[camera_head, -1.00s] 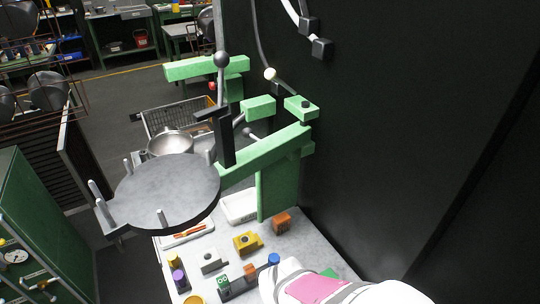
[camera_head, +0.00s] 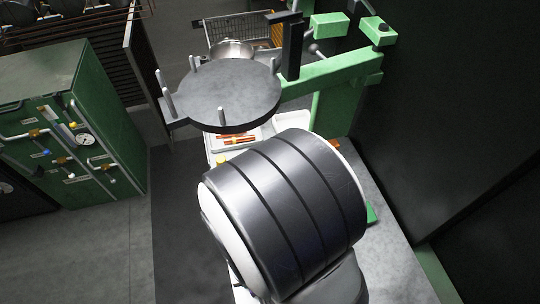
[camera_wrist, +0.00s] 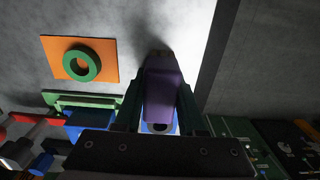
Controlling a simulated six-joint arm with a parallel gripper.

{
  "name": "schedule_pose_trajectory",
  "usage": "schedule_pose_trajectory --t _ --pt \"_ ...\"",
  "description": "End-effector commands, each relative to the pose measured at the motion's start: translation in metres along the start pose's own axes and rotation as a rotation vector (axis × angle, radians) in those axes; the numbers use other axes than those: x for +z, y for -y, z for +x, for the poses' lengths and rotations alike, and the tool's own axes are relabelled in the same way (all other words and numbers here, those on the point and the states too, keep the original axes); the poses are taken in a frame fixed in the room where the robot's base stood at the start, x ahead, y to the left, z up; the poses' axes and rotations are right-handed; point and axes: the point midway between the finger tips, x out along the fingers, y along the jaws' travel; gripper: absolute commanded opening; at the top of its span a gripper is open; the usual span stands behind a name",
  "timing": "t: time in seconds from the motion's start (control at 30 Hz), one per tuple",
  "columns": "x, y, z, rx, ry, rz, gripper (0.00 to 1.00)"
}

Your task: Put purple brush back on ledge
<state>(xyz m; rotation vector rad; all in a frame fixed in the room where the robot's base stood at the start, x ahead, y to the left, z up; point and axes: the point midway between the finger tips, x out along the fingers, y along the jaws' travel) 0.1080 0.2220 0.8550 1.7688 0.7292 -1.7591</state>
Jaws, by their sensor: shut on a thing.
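In the wrist view my gripper (camera_wrist: 161,98) is shut on the purple brush (camera_wrist: 163,88), with a finger on each side of it. The brush points away from the camera, and a small brownish tip shows at its far end. A pale grey surface (camera_wrist: 185,25), perhaps the ledge, lies beyond the brush with a dark shadow on it. I cannot tell whether the brush touches it. In the head view my arm hides the gripper and brush. A grey worktop (camera_head: 395,265) shows to the right of my arm.
An orange plate with a green ring (camera_wrist: 80,62) lies left of the brush in the wrist view. Green and blue blocks (camera_wrist: 85,110) are below it. In the head view a round grey platform (camera_head: 235,90) on a green arm (camera_head: 330,75) stands behind my arm.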

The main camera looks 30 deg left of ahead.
Motion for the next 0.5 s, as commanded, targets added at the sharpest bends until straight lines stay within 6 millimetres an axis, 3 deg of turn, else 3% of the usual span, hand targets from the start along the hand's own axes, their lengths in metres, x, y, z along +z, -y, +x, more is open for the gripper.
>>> schedule_pose_trajectory --t 0.13,0.17,0.3,0.5 --pt "0.0002 -0.0002 0.0028 0.0 0.001 0.0 0.0" --pt "0.0 -0.0002 0.0028 0.0 0.001 0.0 0.43" --pt "-0.0001 -0.0002 0.0025 0.0 0.0 0.0 0.68" --pt "-0.0001 -0.0002 0.0024 0.0 0.0 0.0 0.69"
